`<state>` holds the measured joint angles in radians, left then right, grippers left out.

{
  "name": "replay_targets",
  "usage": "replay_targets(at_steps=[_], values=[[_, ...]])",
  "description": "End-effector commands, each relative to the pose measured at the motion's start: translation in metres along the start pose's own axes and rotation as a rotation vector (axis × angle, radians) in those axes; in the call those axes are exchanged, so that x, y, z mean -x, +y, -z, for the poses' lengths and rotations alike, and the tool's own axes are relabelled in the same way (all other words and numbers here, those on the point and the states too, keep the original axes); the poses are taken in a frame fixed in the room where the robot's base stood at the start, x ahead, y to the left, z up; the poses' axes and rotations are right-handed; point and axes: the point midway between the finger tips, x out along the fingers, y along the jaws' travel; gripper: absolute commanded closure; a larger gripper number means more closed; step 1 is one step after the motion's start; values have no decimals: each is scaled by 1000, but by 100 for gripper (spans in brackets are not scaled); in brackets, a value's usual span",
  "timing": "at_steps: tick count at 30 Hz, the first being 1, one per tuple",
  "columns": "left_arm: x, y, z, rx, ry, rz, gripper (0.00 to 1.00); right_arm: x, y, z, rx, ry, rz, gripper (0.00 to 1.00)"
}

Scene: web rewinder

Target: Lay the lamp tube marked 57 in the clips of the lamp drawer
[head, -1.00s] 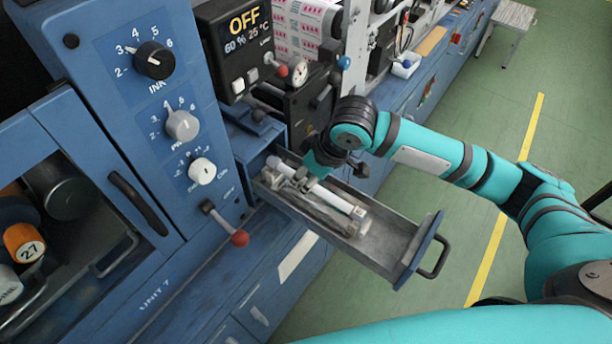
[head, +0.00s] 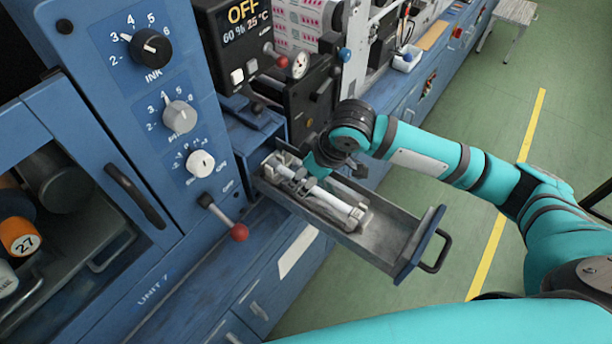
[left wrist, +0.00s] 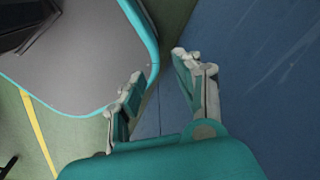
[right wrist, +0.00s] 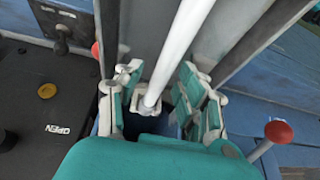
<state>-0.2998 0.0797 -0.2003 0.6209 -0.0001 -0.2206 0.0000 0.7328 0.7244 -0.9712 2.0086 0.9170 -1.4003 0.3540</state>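The lamp tube (head: 334,198) is a slim white rod lying lengthwise in the open lamp drawer (head: 395,243). No number on it can be read. My right gripper (head: 312,168) is low over the tube's inner part. In the right wrist view the tube (right wrist: 182,40) runs between the spread fingers of that gripper (right wrist: 160,82), with gaps beside it. The tube's end there meets a pale clip (right wrist: 148,106); whether it is fully seated I cannot tell. My left gripper (left wrist: 160,78) is open and empty, and is outside the head view.
A blue panel with knobs and a red-balled lever (head: 238,232) stands left of the drawer. A black control box (head: 240,50) reading OFF is behind it. The drawer's handle (head: 437,256) sticks out toward the right.

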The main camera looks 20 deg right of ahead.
Motion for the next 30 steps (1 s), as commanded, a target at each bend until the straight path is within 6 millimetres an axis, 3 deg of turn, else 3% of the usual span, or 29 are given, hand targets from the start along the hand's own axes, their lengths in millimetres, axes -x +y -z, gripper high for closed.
replay_targets(at_steps=[11,14,24,30], values=[[0,-1,-1,1,-1,1,66,4,0,0,0,1,0,54],[0,-1,-1,1,-1,1,66,16,0,1,1,2,-1,54],[0,0,-1,0,-1,0,66,87,1,1,1,3,-3,54],[0,0,0,0,0,0,66,113,0,0,1,1,-1,54]])
